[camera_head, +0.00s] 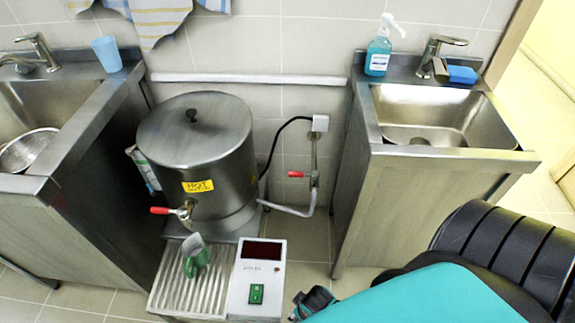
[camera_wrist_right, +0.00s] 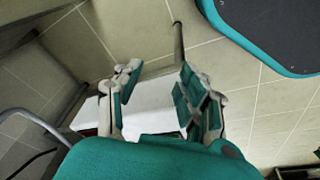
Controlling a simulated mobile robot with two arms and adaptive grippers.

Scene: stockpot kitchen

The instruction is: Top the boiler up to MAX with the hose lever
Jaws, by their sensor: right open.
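The hose lever (camera_head: 296,174) is small and red, on the pipe to the right of the boiler. A pale hose (camera_head: 290,211) runs from it to the boiler's base. My right gripper shows partly in the head view (camera_head: 314,301), low and apart from the lever. In the right wrist view (camera_wrist_right: 157,74) its fingers are spread with nothing held. My left gripper is not in view. No water level can be read.
A white control box (camera_head: 262,262) with a dark display and green switch sits before the boiler, beside a ribbed drip tray (camera_head: 170,285) bearing a green and grey object (camera_head: 196,257). Sink cabinets flank both sides. Open floor (camera_head: 312,245) lies below the lever.

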